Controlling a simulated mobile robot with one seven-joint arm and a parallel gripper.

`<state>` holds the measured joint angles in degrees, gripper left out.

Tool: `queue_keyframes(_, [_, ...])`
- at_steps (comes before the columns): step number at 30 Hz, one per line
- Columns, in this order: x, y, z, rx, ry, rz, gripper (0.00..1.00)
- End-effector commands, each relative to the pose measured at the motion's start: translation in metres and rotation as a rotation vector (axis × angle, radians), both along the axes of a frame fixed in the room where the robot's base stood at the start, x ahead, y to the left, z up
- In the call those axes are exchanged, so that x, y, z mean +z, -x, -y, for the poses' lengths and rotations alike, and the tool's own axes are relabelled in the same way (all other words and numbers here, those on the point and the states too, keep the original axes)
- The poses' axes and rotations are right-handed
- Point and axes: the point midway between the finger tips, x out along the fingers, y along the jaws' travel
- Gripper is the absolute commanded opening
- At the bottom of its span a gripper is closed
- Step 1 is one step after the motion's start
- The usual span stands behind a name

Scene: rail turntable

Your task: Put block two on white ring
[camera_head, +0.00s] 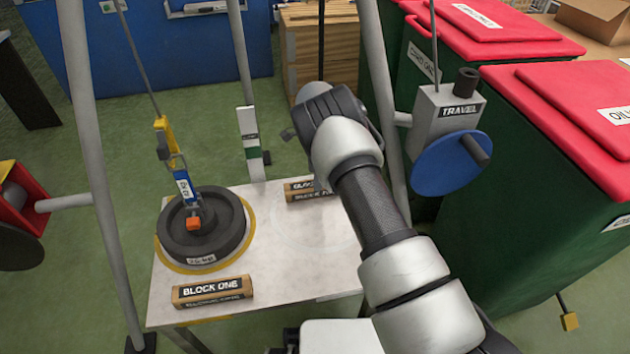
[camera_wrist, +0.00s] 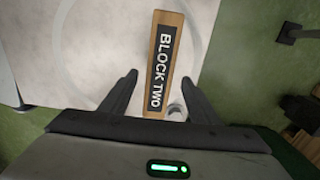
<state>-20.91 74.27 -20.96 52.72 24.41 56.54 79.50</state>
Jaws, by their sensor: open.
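Block two (camera_wrist: 172,30) is a wooden bar with a black label, lying on the pale table in the wrist view. In the head view a labelled bar (camera_head: 300,197) lies near the table's back edge, partly behind my arm; its lettering is cut off. My gripper (camera_wrist: 158,79) is open, its fingers on either side of block two's near part in the picture. I cannot tell the height gap. In the head view my arm hides the fingers. The white ring (camera_head: 274,226) is a faint circle on the table, partly covered by my arm; its bare middle shows no block.
A dark round weight (camera_head: 231,240) with a hook and hanging scale (camera_head: 168,145) sits inside a yellow ring (camera_head: 165,260). Block one (camera_head: 212,292) lies in front of it. Frame poles and a blue handwheel (camera_head: 440,170) stand close around the table.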

Motion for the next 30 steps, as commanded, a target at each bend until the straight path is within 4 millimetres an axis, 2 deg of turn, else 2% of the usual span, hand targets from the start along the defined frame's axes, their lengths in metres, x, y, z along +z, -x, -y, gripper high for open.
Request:
queue_keyframes(1, [0.016,0.0,0.0,0.0,-0.001,0.002,0.56])
queue_keyframes(3, [0.03,0.0,0.0,0.0,0.0,0.002,0.56])
queue_keyframes(10, [0.063,0.0,0.0,0.0,0.0,0.001,0.56])
queue_keyframes(15, [0.069,0.001,0.0,0.0,0.0,-0.002,0.56])
queue_keyframes(30, [0.07,0.0,0.0,0.0,0.0,-0.001,0.56])
